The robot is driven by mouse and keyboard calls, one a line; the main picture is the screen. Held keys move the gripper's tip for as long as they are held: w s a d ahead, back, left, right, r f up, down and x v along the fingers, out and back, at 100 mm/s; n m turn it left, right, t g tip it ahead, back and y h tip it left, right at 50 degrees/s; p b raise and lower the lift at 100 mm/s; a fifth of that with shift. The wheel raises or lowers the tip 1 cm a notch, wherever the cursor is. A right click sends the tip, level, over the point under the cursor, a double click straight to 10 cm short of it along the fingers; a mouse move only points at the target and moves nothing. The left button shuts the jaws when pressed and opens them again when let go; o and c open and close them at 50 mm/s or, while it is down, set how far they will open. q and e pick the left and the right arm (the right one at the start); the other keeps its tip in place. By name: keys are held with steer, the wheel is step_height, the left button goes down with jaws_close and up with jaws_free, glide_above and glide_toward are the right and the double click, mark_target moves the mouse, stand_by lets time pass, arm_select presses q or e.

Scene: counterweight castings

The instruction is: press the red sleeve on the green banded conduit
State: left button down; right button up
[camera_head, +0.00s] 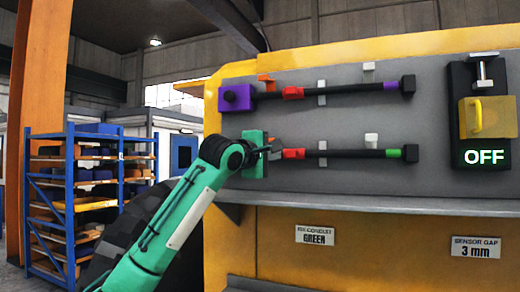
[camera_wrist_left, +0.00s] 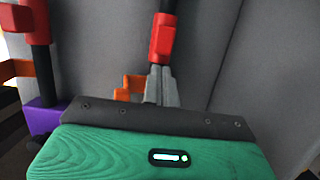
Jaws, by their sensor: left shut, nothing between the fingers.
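The lower conduit (camera_head: 342,153) runs level along the grey panel and has a green band (camera_head: 393,153) near its right end. Its red sleeve (camera_head: 294,154) sits around it near the left end and also shows in the left wrist view (camera_wrist_left: 162,38). My right gripper is not in view.
The upper conduit (camera_head: 340,89) has a purple band, its own red sleeve (camera_head: 293,93) and a purple block (camera_head: 238,97). An orange part (camera_wrist_left: 132,86) lies beside my fingers. A ledge (camera_head: 380,206) runs below.

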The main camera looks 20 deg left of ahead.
arm_select(q)
steer(key=shift+d, duration=0.4)
steer(key=shift+f, duration=0.1)
steer(key=d+b, duration=0.1)
steer(key=d, duration=0.6)
steer(key=shift+s+d, duration=0.1)
steer(key=shift+s, duration=0.05)
steer(key=shift+d, duration=0.45)
steer(key=shift+a, duration=0.1)
